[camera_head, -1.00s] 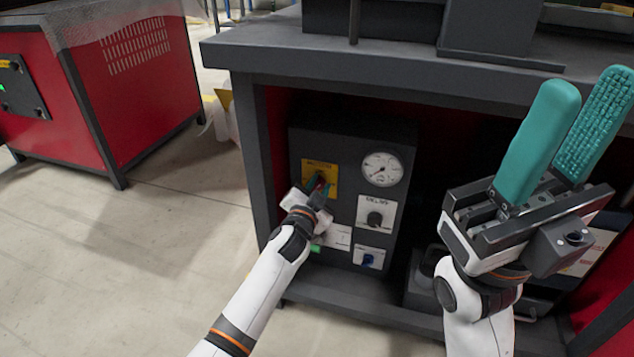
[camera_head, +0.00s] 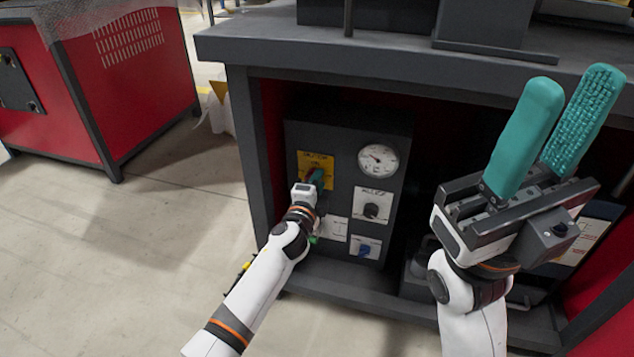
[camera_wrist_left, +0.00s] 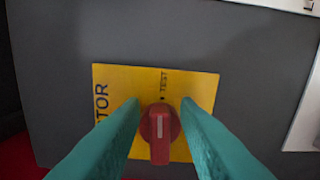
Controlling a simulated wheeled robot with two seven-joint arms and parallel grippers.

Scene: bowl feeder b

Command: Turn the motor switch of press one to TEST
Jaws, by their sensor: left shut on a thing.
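The motor switch is a red knob (camera_wrist_left: 160,150) on a yellow plate (camera_wrist_left: 205,92), seen close in the left wrist view. Its white line points up in that view, towards a dot beside the word TEST. The plate's lettering runs sideways there. In the head view the yellow plate (camera_head: 327,162) is at the upper left of the dark control box (camera_head: 345,133), and the knob is mostly hidden by my gripper. My left gripper (camera_head: 316,178) is shut on the knob, one teal finger on each side. My right gripper (camera_head: 562,120) is open and empty, raised at the right.
The box also carries a gauge (camera_head: 378,160), a black knob (camera_head: 371,210) on a white plate and a blue switch (camera_head: 365,250). It sits in a recess under a grey bench top (camera_head: 300,50). A red cabinet (camera_head: 130,90) stands at the left, with free floor before it.

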